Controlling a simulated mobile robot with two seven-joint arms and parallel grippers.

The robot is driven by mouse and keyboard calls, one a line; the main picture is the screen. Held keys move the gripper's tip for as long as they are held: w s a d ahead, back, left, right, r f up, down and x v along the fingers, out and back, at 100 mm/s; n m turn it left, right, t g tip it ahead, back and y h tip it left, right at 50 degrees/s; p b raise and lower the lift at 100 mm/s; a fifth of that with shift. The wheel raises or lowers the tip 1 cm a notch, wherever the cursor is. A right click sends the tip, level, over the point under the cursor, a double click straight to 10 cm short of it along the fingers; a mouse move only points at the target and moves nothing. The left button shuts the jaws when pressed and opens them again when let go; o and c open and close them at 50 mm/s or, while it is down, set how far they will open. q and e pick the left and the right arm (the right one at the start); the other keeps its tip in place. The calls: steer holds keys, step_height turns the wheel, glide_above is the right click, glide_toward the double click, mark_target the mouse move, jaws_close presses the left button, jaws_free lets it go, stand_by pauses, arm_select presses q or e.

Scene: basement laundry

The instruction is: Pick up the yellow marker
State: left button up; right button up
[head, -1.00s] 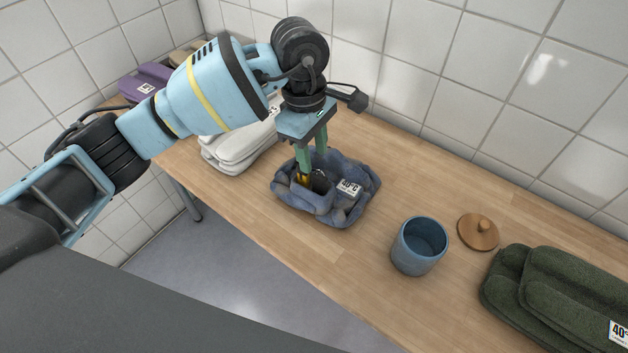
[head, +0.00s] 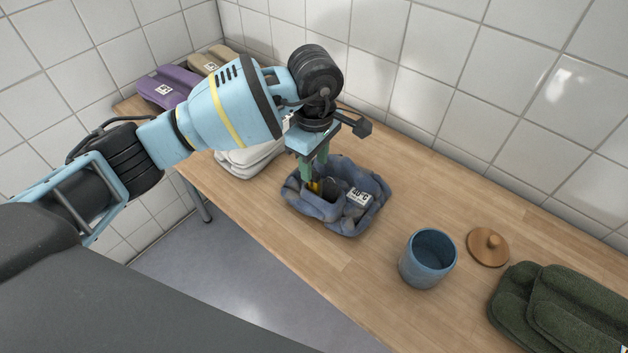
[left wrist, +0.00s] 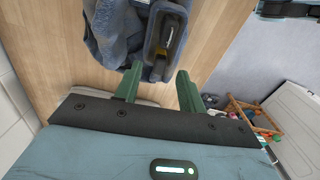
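The yellow marker (head: 314,187) stands in a dark opening at the near left part of a blue-grey folded cloth bundle (head: 366,215) on the wooden table. Only a short part of it shows in the head view. In the left wrist view the yellow marker (left wrist: 172,42) shows inside a dark-rimmed pocket, just beyond the fingertips. My left gripper (head: 315,177) points down right above the marker. The marker's lower end is hidden. My right gripper is not in view.
White folded towels (head: 246,160) lie close left of the bundle. A blue cup (head: 412,270), a round wooden lid (head: 488,250) and dark green towels (head: 545,310) are to the right. Purple towels (head: 168,87) lie far left. The tiled wall runs behind the table (head: 310,260).

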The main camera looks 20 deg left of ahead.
arm_select(q)
steer(key=shift+f, duration=1.4)
jaws_close()
steer(key=shift+r, duration=0.1)
steer(key=shift+r, duration=0.55)
step_height(320, 180, up, 2)
steer(key=shift+r, duration=0.15)
steer(key=s+a+r, duration=0.1)
steer(key=s+a, duration=0.1)
steer(key=s, duration=1.3)
steer(key=shift+s+a+r+b, duration=0.2)
steer(key=shift+s+b, duration=0.2)
steer(key=shift+b, duration=0.05)
